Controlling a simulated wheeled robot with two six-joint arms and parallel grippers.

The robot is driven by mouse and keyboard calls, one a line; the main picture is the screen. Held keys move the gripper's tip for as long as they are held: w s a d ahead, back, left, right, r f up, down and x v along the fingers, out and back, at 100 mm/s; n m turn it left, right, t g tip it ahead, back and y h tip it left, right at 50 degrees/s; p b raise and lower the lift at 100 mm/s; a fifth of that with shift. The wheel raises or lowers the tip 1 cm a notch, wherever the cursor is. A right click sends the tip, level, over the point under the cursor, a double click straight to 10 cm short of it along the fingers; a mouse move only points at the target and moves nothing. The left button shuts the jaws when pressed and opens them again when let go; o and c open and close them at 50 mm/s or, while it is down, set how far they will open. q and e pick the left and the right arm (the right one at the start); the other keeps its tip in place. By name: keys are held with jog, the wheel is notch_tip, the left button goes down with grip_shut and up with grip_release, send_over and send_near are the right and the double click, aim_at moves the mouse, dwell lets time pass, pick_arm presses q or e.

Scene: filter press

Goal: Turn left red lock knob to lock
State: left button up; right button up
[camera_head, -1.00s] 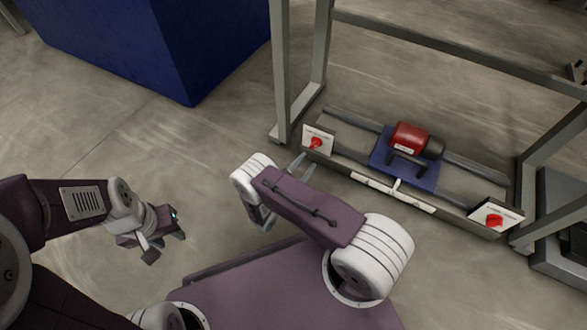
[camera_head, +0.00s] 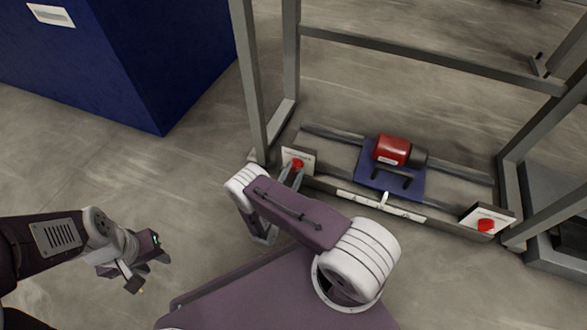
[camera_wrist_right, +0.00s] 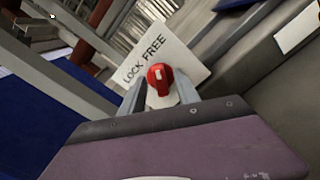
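The left red lock knob (camera_head: 297,164) sits on a white plate (camera_head: 306,155) at the left end of the press's low front rail. In the right wrist view the knob (camera_wrist_right: 160,80) carries a white mark, and its plate (camera_wrist_right: 150,55) reads "LOCK" and "FREE". My right gripper (camera_head: 291,176) is at this knob. In the right wrist view its fingers (camera_wrist_right: 160,94) stand apart, one on each side of the knob, with a gap that seems to remain. My left gripper (camera_head: 146,268) hangs over bare floor, away from the press; its finger opening is unclear.
A second red knob (camera_head: 486,225) is on a plate at the rail's right end. A red motor (camera_head: 392,150) on a blue base lies between them. Grey frame posts (camera_head: 248,80) rise beside the left knob. A blue cabinet (camera_head: 150,60) stands at the back left.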

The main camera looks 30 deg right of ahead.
grip_shut()
